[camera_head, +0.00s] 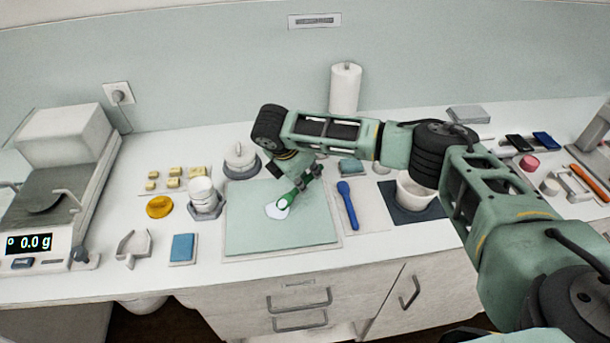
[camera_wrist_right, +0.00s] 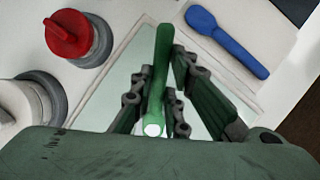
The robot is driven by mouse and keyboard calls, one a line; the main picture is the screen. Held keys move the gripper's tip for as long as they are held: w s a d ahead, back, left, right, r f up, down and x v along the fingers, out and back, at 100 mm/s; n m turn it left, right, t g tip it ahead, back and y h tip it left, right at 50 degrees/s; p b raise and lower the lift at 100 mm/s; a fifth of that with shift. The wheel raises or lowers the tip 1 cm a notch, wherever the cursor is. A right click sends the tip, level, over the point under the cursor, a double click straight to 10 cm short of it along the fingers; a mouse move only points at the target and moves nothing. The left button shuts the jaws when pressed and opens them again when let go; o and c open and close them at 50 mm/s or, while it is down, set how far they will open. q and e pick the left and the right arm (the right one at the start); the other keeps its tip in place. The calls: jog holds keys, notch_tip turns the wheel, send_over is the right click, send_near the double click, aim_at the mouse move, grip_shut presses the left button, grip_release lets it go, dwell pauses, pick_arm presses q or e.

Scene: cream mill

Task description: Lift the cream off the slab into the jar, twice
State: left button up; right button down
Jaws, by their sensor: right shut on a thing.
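The pale green slab (camera_head: 310,228) lies flat in the middle of the counter. A white patch of cream (camera_head: 277,211) lies on its left half. My right gripper (camera_head: 304,184) is over the slab, shut on a green spatula (camera_head: 287,199). The spatula's lower end is at the cream; whether it touches or carries any cannot be told. In the right wrist view the green spatula (camera_wrist_right: 160,75) stands between the fingers (camera_wrist_right: 158,95). A white jar (camera_head: 202,190) stands in a grey holder just left of the slab. My left gripper is out of view.
A white lidded pot (camera_head: 240,157) stands behind the slab. A scale (camera_head: 35,243) reads 0.0 g at left. The wrist view shows a red-topped container (camera_wrist_right: 70,38).

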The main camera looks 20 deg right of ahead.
jog(key=shift+f+p, duration=0.15)
jog(key=shift+p, duration=0.25)
dwell(1.6)
notch_tip(320, 180, up, 6)
jog(key=p, duration=0.7)
dwell(0.3)
dwell(1.8)
